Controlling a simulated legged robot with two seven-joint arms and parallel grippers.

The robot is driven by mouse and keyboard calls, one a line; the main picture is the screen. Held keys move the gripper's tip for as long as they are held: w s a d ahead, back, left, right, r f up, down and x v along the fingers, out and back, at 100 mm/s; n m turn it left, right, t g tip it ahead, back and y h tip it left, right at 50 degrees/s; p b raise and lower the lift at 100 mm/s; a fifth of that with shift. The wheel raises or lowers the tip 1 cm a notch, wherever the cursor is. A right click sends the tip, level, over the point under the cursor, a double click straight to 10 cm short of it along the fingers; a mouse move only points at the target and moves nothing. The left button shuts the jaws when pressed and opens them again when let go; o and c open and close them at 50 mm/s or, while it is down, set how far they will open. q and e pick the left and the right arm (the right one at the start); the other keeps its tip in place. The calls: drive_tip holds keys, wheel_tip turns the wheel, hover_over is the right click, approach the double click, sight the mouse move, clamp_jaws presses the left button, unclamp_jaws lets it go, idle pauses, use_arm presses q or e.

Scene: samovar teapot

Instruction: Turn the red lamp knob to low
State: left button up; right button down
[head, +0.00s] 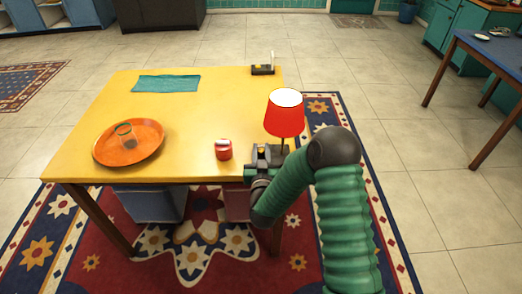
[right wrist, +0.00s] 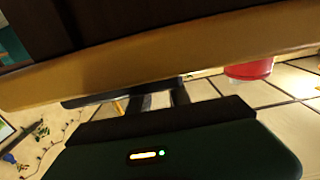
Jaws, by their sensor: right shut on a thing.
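The red lamp (head: 284,115) stands at the near right corner of the yellow table, its shade lit from inside. My right gripper (head: 262,160) is at the lamp's dark base, just left of the stem, and is shut on the lamp knob. The knob is mostly hidden by the fingers, so its setting cannot be read. In the right wrist view the two dark fingers (right wrist: 165,98) reach toward a brown edge and are close together. My left gripper is out of view.
A red jar (head: 223,149) stands left of my right gripper on the yellow table (head: 185,155). The table's middle is clear.

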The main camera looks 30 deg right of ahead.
drive_tip(key=c, duration=1.2)
unclamp_jaws()
drive_tip(key=p+v, duration=0.4)
drive_tip(key=v, duration=1.2)
drive_tip(key=shift+s, duration=0.4)
drive_tip(key=shift+a+f, duration=0.1)
